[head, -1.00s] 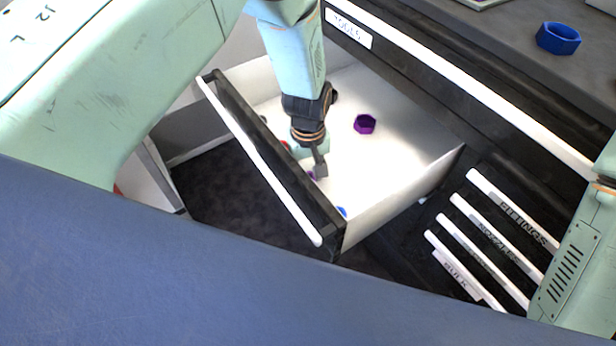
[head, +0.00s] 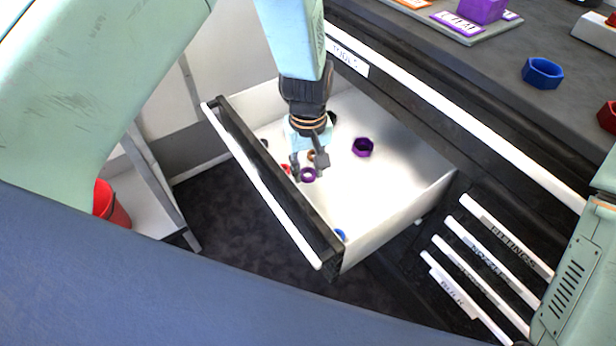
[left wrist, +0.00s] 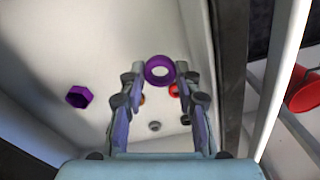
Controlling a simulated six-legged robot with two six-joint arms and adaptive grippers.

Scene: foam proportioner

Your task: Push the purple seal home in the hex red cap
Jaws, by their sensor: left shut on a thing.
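The purple seal (head: 308,175) is a small ring in the open drawer area. It also shows between my left fingertips in the left wrist view (left wrist: 160,70). My left gripper (head: 309,170) is shut on the seal and points down over the drawer floor. A dark red cap (head: 607,116) stands on the counter at the right edge of the head view, cut off by the frame; it looks like the hex red cap, but its full shape is hidden. My right gripper is out of view; only part of my right arm shows.
The open drawer (head: 400,222) holds a purple hex cap (head: 362,147), a blue piece (head: 340,235) and small red and orange pieces near the gripper. A blue hex cap (head: 543,72) stands on the counter. A red bucket (head: 111,206) is at left.

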